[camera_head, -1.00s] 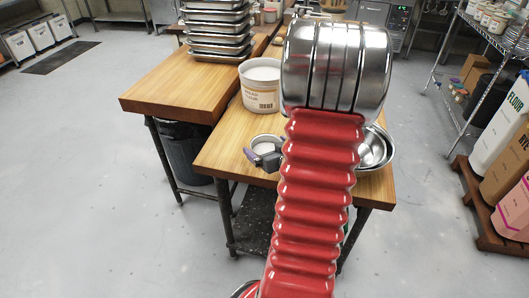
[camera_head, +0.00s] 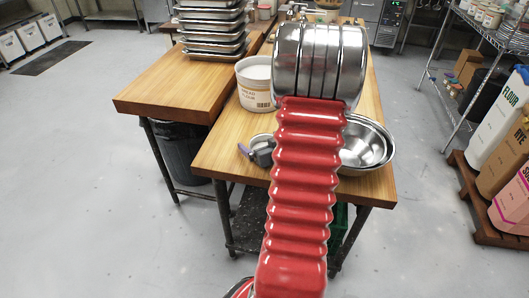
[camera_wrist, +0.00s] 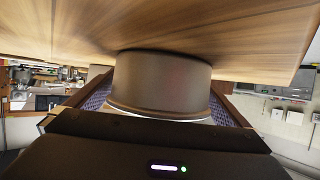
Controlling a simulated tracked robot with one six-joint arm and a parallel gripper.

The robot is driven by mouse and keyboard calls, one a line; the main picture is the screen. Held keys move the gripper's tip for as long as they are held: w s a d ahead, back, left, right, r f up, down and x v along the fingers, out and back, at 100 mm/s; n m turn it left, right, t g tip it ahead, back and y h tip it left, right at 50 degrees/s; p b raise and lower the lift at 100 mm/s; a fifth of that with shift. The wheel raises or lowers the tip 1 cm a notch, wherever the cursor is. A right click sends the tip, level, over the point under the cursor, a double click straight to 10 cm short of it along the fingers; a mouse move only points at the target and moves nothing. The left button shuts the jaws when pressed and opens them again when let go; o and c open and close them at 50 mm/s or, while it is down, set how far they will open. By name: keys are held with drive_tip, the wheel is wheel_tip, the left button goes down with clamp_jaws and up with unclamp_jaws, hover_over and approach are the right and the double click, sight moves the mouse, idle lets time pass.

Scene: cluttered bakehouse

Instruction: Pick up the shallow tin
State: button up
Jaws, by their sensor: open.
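The shallow tin (camera_wrist: 162,80) is a plain grey, round tin with a rim. In the wrist view, which shows the table upside down, it stands on the wooden table between the two fingers of my gripper (camera_wrist: 160,95). The fingers have bluish-purple mesh pads, one on each side of the tin, and they are open. Any contact with the tin's sides is hard to tell. In the head view only part of the tin's rim (camera_head: 260,138) shows; my gripper (camera_head: 260,151) and red arm hide the rest.
A steel bowl (camera_head: 368,146) stands right of my arm on the wooden table (camera_head: 222,150). A white flour tub (camera_head: 256,88) stands behind the tin. Stacked metal trays (camera_head: 212,35) sit on the neighbouring table. Flour bags (camera_head: 500,120) stand on a pallet at the right.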

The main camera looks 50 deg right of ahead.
drive_tip(key=shift+s, duration=0.1)
drive_tip(key=c, duration=1)
drive_tip(key=shift+r, duration=0.1)
drive_tip(key=shift+r, duration=4.95)
